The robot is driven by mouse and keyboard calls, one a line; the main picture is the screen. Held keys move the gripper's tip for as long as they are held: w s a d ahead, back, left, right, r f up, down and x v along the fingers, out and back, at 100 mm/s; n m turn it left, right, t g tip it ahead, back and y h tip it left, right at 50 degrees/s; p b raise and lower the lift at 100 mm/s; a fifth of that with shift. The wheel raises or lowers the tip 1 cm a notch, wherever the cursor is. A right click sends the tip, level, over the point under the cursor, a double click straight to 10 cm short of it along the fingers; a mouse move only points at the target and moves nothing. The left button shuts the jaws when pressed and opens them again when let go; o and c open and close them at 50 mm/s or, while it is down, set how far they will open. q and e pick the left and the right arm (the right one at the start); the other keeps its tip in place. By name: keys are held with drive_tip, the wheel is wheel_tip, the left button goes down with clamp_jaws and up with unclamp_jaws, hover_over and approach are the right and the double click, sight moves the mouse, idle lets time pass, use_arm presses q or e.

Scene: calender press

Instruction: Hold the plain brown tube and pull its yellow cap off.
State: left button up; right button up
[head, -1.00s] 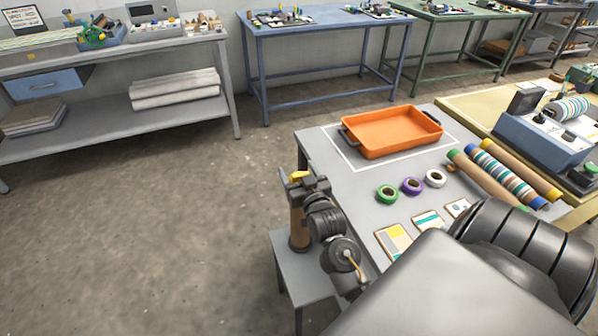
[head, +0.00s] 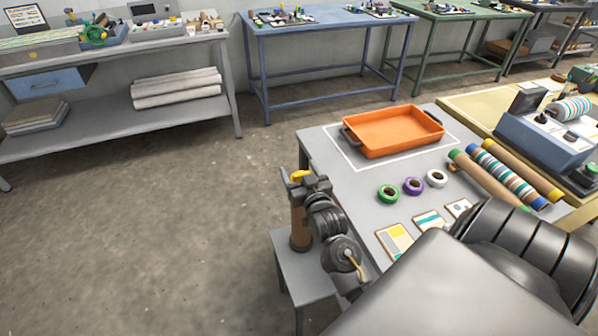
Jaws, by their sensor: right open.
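The plain brown tube (head: 299,232) stands upright on a small grey stand beside the work table. Its yellow cap (head: 299,175) shows at the top, between the fingers of my right gripper (head: 297,181). The right gripper is open, with its fingers on either side of the cap; whether they touch it I cannot tell. The gripper and wrist hide the upper part of the tube. My left gripper is not in view.
The small stand (head: 305,279) adjoins the grey table (head: 350,186). On the table are an orange tray (head: 395,132), tape rolls (head: 413,186), sample cards (head: 394,240) and several lying tubes (head: 513,176). A blue press (head: 545,139) stands at right. The floor at left is clear.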

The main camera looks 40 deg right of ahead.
drive_tip(key=b+v, duration=0.1)
drive_tip(key=v, duration=0.9)
drive_tip(key=shift+s+a+b, duration=0.2)
drive_tip(key=shift+s+b, duration=0.15)
